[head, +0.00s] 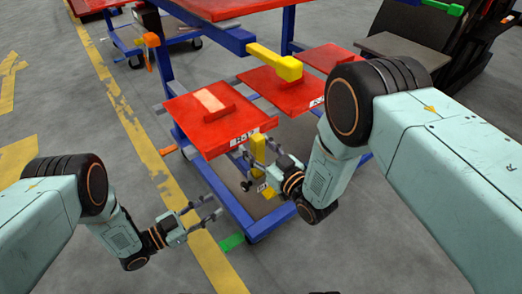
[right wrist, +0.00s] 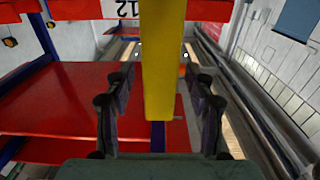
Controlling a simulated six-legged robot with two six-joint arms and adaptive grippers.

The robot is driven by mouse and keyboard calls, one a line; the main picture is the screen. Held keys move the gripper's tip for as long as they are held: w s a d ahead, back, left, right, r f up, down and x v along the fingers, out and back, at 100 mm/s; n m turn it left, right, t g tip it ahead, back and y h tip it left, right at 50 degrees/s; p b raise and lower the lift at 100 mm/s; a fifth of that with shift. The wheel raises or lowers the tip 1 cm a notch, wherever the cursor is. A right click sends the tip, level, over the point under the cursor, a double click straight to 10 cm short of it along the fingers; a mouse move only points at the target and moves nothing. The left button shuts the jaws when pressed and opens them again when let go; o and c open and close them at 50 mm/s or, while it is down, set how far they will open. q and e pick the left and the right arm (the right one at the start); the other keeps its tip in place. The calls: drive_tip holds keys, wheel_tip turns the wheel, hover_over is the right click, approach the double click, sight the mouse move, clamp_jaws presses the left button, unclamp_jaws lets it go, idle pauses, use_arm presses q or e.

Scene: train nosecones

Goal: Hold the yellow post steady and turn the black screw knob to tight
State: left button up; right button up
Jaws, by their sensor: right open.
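The yellow post (head: 258,150) stands upright below the front red tray in the head view. In the right wrist view the yellow post (right wrist: 163,60) runs down between the two fingers, with gaps on both sides. My right gripper (head: 263,171) is open around or just in front of the post; its fingers (right wrist: 160,100) do not visibly touch it. My left gripper (head: 214,206) is open and empty, to the left of the blue cart frame and apart from the post. A small dark round part (head: 246,185) shows beside the right gripper; I cannot tell whether it is the black screw knob.
A blue cart frame (head: 222,196) carries red trays (head: 213,118). A yellow bar (head: 275,60) juts out above them. A green block (head: 231,241) is at the frame's lower corner. The floor on the left, with a yellow line (head: 125,115), is mostly clear.

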drive_tip(key=shift+c, duration=0.2)
clamp_jaws()
idle(0.3)
